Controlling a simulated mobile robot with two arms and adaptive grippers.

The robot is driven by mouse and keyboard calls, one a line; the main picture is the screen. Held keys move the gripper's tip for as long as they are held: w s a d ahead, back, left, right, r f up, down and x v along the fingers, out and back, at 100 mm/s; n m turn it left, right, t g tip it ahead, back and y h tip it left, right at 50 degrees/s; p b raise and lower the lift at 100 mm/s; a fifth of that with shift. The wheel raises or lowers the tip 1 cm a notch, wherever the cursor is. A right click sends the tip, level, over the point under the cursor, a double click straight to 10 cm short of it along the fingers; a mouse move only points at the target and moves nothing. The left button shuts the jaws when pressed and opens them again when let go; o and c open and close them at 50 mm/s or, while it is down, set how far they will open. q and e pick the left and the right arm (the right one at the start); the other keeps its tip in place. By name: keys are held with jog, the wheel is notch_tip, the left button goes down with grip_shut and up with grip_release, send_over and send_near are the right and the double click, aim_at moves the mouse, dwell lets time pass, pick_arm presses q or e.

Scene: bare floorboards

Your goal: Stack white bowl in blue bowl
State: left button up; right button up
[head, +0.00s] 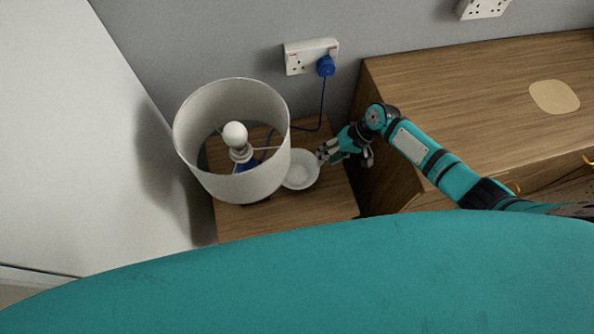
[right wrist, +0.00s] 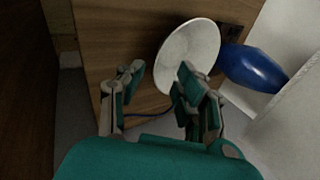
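The white bowl (head: 299,171) stands on a small wooden bedside table, just right of the lamp; the shade hides part of its left side. It also shows in the right wrist view (right wrist: 190,52). My right gripper (head: 325,154) is at the bowl's right rim. In the right wrist view its fingers (right wrist: 161,82) are apart, with one overlapping the bowl and the other to the left of it; I cannot tell if they touch it. I see no blue bowl in either view. My left gripper is not in view.
A lamp with a white shade (head: 232,140) and blue base (right wrist: 250,68) stands beside the bowl. Its blue cord runs to a wall socket (head: 303,56). A taller wooden dresser (head: 480,100) at right holds a flat beige disc (head: 554,96). The bedside table's front (head: 290,220) is clear.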

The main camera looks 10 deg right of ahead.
jog(key=x, duration=0.5)
jog(key=shift+w+f, duration=0.1)
jog(key=shift+w, duration=0.25)
grip_shut()
